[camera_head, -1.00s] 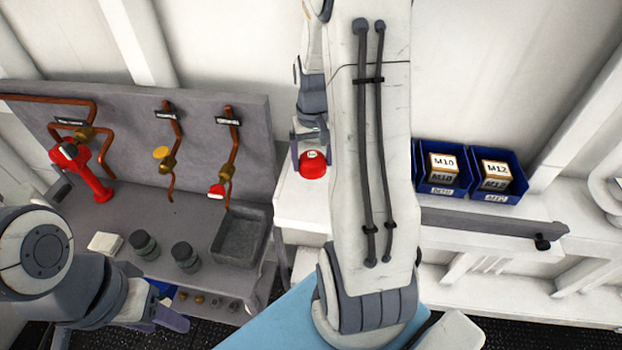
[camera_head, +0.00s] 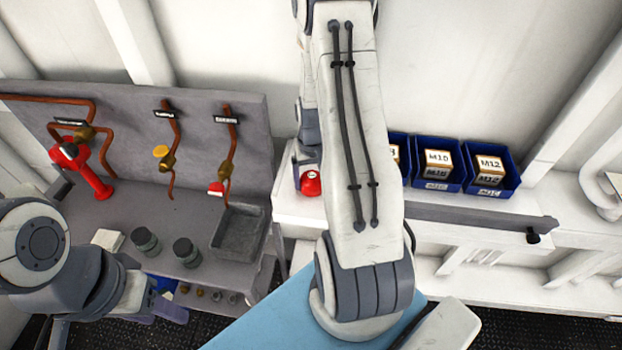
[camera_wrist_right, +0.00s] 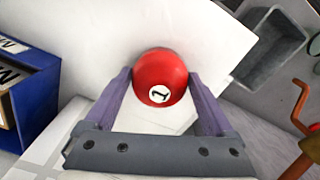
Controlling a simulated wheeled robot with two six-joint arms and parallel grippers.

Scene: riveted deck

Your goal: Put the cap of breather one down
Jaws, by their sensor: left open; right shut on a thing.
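The red cap (camera_head: 311,183), round and with a "1" on a white spot, is between the fingers of my right gripper (camera_head: 308,172). In the right wrist view the cap (camera_wrist_right: 160,78) fills the gap between the two purple fingers, which are shut on it. The cap is over or at the left end of the white counter (camera_head: 296,208); I cannot tell whether it touches the surface. My left gripper (camera_head: 172,310) is open and empty, low at the left, in front of the grey bench. No breather body can be made out under the cap.
Blue bins (camera_head: 490,168) with labelled boxes stand on the counter to the right, partly behind my right arm. On the left, the grey bench (camera_head: 185,220) holds a grey tray (camera_head: 238,233), dark jars (camera_head: 186,253), a white block (camera_head: 108,240) and copper pipes with valves (camera_head: 168,160).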

